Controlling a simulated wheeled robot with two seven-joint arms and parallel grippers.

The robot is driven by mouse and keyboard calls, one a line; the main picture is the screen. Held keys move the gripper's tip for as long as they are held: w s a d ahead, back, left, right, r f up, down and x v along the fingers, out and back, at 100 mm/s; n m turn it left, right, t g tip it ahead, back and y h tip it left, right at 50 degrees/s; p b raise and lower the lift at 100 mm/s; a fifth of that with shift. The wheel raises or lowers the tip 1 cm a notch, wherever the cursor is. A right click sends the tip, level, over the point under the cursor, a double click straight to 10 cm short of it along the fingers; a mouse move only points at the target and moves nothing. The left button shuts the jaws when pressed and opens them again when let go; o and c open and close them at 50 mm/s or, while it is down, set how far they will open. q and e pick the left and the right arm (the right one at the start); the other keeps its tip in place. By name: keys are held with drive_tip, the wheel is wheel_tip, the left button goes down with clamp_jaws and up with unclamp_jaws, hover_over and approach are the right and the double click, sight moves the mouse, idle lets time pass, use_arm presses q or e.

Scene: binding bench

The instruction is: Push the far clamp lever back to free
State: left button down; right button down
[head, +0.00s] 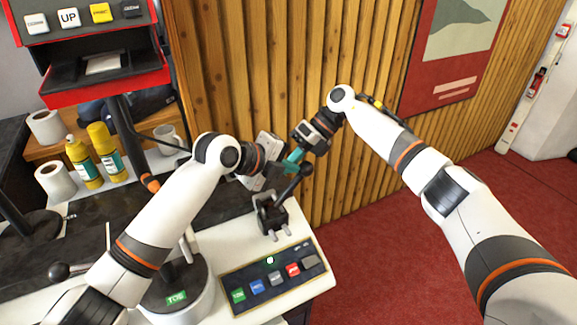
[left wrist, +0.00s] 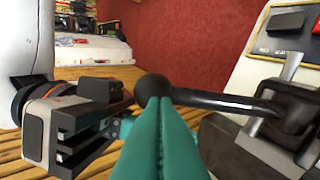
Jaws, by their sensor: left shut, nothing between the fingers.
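The clamp (head: 270,216) stands on the white machine top, behind the button panel. Its black lever (head: 287,190) slants up and to the right to a ball knob (head: 306,169). In the left wrist view the lever (left wrist: 222,100) runs across to the knob (left wrist: 152,87). My left gripper (head: 293,159) is shut and empty, its teal fingertips (left wrist: 160,130) right at the knob. They overlap its lower part in the wrist view; I cannot tell whether they touch. My right gripper (head: 303,147) is close by; its fingertips are mostly hidden.
Another black ball-ended lever (head: 60,271) is at the left, beside my left arm. The button panel (head: 272,282) lies in front of the clamp. A slatted wood wall (head: 250,70) stands close behind. Glue bottles (head: 104,150) and paper rolls (head: 55,180) are at the left.

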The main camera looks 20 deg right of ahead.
use_arm(q)
drive_tip(key=shift+x, duration=0.85)
drive_tip(key=shift+d+r, duration=0.1)
drive_tip(key=shift+r, duration=0.1)
use_arm(e)
drive_tip(key=c, duration=1)
unclamp_jaws()
